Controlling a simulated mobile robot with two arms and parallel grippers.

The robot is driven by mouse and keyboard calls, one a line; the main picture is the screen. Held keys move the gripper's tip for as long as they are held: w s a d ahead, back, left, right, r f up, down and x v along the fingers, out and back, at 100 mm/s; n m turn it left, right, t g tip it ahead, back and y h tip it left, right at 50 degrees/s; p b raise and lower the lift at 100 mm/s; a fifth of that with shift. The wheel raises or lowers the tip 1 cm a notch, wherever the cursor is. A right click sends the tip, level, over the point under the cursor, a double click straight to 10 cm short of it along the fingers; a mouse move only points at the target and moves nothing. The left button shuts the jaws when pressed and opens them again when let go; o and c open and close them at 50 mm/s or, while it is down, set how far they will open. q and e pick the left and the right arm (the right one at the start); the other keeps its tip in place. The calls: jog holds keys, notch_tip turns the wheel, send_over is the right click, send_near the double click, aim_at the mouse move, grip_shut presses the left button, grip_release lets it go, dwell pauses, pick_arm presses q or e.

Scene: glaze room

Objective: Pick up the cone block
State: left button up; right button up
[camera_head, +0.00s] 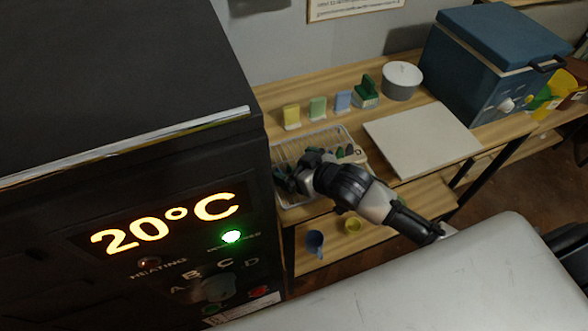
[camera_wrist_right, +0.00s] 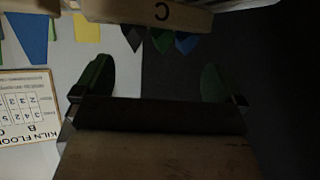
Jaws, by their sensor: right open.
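The cone block is a pale wooden block marked C (camera_wrist_right: 140,12), upside down at the top of the right wrist view. Dark, green and blue cones show along its edge. In the head view a pale block (camera_head: 358,157) with dark and green cones shows at the right side of the wire rack, partly hidden by my right arm. My right gripper (camera_head: 287,181) is over the rack's left part, left of that block. In the right wrist view its fingers (camera_wrist_right: 157,68) are spread with nothing gripped between them, and the C block is beyond the fingertips. My left gripper is out of view.
The wire rack (camera_head: 320,138) stands beside the dark kiln (camera_head: 150,160). Behind it are yellow (camera_head: 292,117), green (camera_head: 317,109) and blue (camera_head: 342,101) tiles.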

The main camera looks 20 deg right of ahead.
aim_at(289, 166)
jog(key=shift+f+p+x, duration=0.25)
jog(key=shift+p+x, duration=0.2)
jog(key=shift+x, duration=1.85)
jog(key=shift+s, duration=0.2)
jog(key=c, duration=0.8)
